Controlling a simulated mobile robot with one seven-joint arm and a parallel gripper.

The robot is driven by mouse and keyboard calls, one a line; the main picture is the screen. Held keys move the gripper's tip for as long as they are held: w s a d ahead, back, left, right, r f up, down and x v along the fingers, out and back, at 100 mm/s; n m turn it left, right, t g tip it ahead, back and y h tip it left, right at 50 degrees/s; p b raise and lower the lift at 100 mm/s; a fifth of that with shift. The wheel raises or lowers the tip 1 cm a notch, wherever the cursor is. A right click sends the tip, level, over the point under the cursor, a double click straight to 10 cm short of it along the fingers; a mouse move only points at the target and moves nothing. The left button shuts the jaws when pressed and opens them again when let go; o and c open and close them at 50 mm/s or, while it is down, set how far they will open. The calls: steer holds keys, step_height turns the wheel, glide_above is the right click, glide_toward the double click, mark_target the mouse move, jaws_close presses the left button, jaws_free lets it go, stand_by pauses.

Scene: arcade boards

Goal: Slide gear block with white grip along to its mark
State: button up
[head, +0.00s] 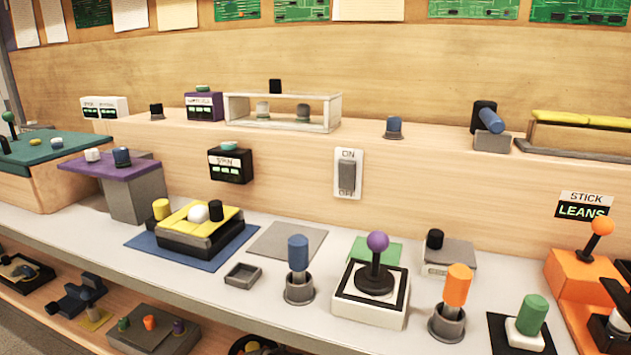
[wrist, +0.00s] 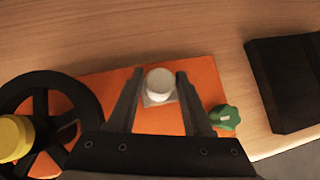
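A round white grip (wrist: 160,83) stands on a small pale block on an orange plate (wrist: 150,118) in the wrist view. I take it for the gear block's grip. My gripper (wrist: 160,74) has one dark finger on each side of the grip. The fingers are spread, with a narrow gap at the left; whether the right finger touches is hard to tell. I cannot make out a mark. My gripper does not show in the head view, and I cannot pick out this block there.
In the wrist view, a black wheel (wrist: 40,92) with a yellow knob (wrist: 13,137) is at the left, a green knob (wrist: 224,117) close to the right finger, and a black box (wrist: 287,84) farther right. Many controls crowd the counter (head: 100,225) in the head view.

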jaws_close()
steer(key=shift+w+a+f+b, duration=0.1)
steer(key=shift+w+a+b, duration=0.05)
steer(key=shift+a+b, duration=0.2)
steer(key=shift+w+a+f+b, duration=0.1)
steer(key=shift+a+b, duration=0.1)
steer(key=shift+a, duration=0.15)
steer(key=shift+w+a+r+b, duration=0.1)
steer(key=shift+w+a+b, duration=0.2)
steer(key=shift+a, duration=0.3)
steer(key=o, duration=0.5)
jaws_free()
steer(key=shift+s+r, duration=0.1)
steer(key=p+v, duration=0.6)
steer(key=v, duration=0.1)
